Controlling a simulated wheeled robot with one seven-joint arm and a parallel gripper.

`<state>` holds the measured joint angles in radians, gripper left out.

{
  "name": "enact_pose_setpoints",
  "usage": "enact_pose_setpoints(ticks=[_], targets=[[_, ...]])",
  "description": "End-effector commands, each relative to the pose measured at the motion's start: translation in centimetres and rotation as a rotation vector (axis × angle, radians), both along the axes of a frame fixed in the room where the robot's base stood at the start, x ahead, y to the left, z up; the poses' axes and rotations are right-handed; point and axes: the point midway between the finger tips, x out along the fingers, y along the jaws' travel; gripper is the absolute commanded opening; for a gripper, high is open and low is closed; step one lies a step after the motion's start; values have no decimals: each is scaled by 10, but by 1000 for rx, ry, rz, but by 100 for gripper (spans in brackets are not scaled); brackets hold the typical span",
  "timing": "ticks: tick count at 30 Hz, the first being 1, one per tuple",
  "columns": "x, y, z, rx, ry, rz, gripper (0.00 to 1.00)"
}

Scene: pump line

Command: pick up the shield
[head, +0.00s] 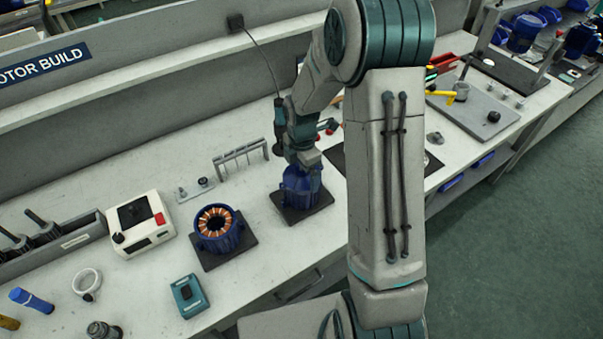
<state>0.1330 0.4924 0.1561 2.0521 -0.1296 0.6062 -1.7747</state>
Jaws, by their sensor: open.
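A blue motor body (301,192) stands upright on a dark square pad (293,217) near the middle of the bench. No part stands out clearly as the shield; it may be the blue piece at the top of this body, but I cannot tell. My gripper (303,162) points down right over the blue body, close to its top. The gripper is open, its fingers small and partly lost against the blue part. Whether they touch it cannot be seen. My arm hides the bench just to the right.
A blue stator housing with copper windings (215,228) sits on another dark pad at left. A small metal rack (241,158) stands behind. A white meter (141,222) and a teal box (188,296) lie further left. A grey board with tools (470,110) is at right.

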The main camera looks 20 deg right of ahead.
Motion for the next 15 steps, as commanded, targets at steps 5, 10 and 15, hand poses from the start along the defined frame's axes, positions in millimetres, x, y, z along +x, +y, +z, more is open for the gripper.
enact_pose_setpoints(ticks=[5, 10, 15], targets=[[0, 0, 0, 0, 0, 0, 75], [0, 0, 1, 0, -1, 0, 75], [1, 0, 4, 0, -2, -1, 75]])
